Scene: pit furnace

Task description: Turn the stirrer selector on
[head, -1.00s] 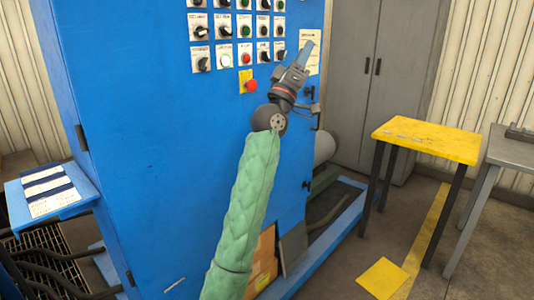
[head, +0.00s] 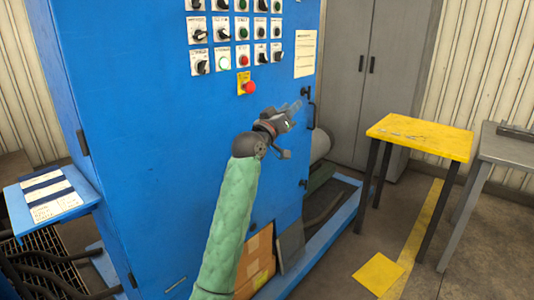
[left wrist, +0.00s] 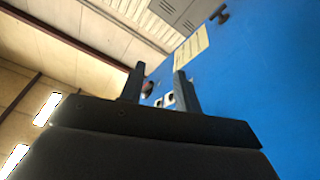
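The control panel on the blue cabinet (head: 150,130) carries rows of black selector knobs, with some green, red and white buttons among them. One black selector (head: 276,50) sits at the right end of the lowest row. The labels are too small to read, so I cannot tell which knob is the stirrer selector. My left gripper (head: 297,105) is below and right of the knobs, apart from them. In the left wrist view its two fingers (left wrist: 158,75) stand apart with nothing held between them. My right gripper is not in view.
A red emergency button on a yellow plate (head: 244,76) sits below the knobs. A paper sheet (head: 305,54) is right of them, above a dark cabinet handle (head: 311,108).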

